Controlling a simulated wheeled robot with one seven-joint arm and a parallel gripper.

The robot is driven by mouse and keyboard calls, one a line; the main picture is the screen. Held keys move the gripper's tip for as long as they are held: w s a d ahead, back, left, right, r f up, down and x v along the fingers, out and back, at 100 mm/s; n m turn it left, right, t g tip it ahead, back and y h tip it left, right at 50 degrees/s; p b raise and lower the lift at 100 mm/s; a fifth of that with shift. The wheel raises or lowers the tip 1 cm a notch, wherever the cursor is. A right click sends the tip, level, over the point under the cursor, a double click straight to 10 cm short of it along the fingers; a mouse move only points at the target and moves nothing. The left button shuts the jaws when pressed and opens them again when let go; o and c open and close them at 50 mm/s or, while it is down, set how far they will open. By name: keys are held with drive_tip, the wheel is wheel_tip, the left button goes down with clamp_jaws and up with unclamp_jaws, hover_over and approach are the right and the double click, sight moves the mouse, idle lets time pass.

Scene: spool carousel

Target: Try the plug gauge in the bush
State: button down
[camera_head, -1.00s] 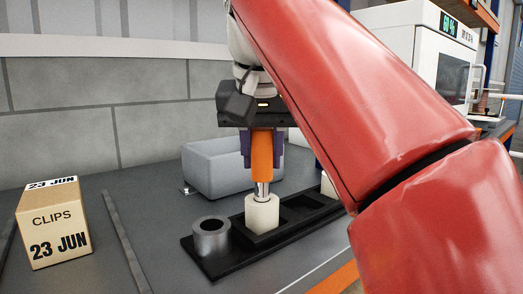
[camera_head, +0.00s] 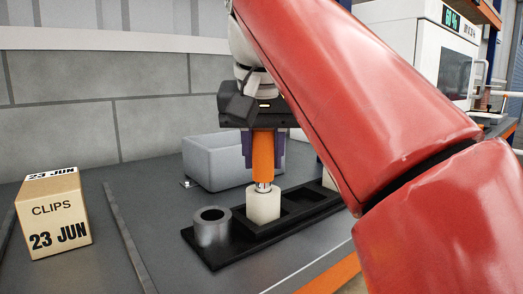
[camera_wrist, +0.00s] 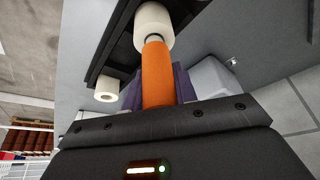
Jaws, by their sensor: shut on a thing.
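The plug gauge has an orange handle (camera_head: 263,155) and a short metal end. My gripper (camera_head: 264,160) is shut on the handle, its purple fingers on either side, and holds the gauge upright. The gauge's metal end meets the top of a cream bush (camera_head: 263,207), with only a short length of metal showing above it; its tip is hidden, apparently inside the bore. The bush stands in a black tray (camera_head: 218,259). In the wrist view the orange handle (camera_wrist: 157,75) lines up with the cream bush (camera_wrist: 154,22).
A grey metal ring (camera_head: 211,227) stands at the tray's near left end. Another cream bush (camera_head: 328,182) is partly hidden by my arm. A grey bin (camera_head: 215,165) lies behind the tray. A CLIPS box (camera_head: 53,215) stands at the left, with bare bench between.

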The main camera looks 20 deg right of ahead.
drive_tip(key=shift+f+b, duration=0.6)
drive_tip(key=shift+f, duration=0.2)
idle(1.4)
